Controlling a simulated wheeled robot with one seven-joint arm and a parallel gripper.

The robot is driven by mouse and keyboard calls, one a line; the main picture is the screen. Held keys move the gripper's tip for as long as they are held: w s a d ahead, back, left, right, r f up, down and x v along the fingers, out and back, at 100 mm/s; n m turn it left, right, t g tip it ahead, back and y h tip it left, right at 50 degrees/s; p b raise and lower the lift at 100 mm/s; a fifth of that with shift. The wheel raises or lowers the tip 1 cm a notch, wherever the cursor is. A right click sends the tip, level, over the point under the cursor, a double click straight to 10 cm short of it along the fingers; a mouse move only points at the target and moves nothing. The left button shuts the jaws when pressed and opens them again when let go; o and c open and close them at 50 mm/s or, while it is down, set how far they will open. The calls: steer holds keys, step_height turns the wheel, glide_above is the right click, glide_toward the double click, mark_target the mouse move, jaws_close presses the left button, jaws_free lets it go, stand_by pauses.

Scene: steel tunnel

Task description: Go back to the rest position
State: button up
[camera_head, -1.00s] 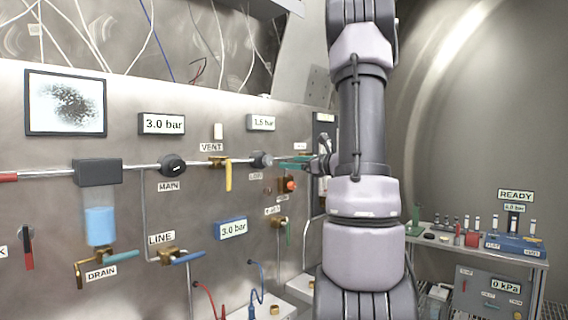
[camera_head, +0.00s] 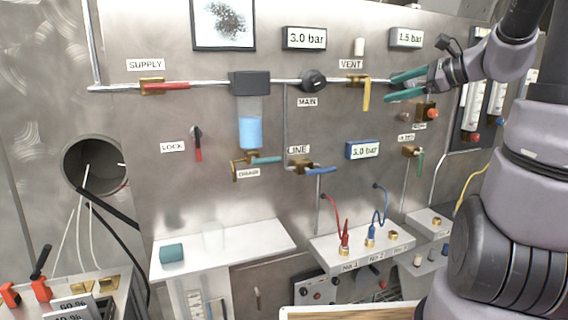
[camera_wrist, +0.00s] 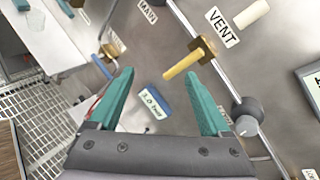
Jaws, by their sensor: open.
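My gripper (camera_head: 408,85) is at the upper right of the head view, its two green fingers apart and pointing left toward the panel's VENT valve. In the wrist view my gripper (camera_wrist: 165,100) is open and nothing is between its fingers. The VENT valve's yellow handle (camera_head: 366,96) hangs down just left of the fingertips in the head view; it also shows beyond the fingertips in the wrist view (camera_wrist: 182,64). I cannot tell the exact gap. The knob right of VENT is hidden behind my gripper in the head view, but a grey knob (camera_wrist: 247,118) shows in the wrist view.
The steel panel (camera_head: 215,185) carries the SUPPLY valve (camera_head: 152,86), MAIN knob (camera_head: 314,80), DRAIN valve (camera_head: 245,165) and LINE valve (camera_head: 300,166). A white shelf (camera_head: 255,240) and socket boxes (camera_head: 350,250) jut out below. Open space lies in front of the panel.

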steer(key=s+a+f+n+g+h, duration=0.2)
steer(key=s+a+n+g, duration=0.2)
steer(key=s+a+n, duration=0.4)
steer(key=s+d+n+t+h, duration=0.1)
steer(key=s+d+n+h, duration=0.1)
steer(key=s+n+h, duration=0.3)
steer(key=s+n, duration=0.3)
steer(key=s, duration=0.2)
steer(key=shift+s+f+h, duration=0.3)
steer(key=shift+f, duration=0.05)
steer(key=shift+d, duration=0.1)
stand_by(2.2)
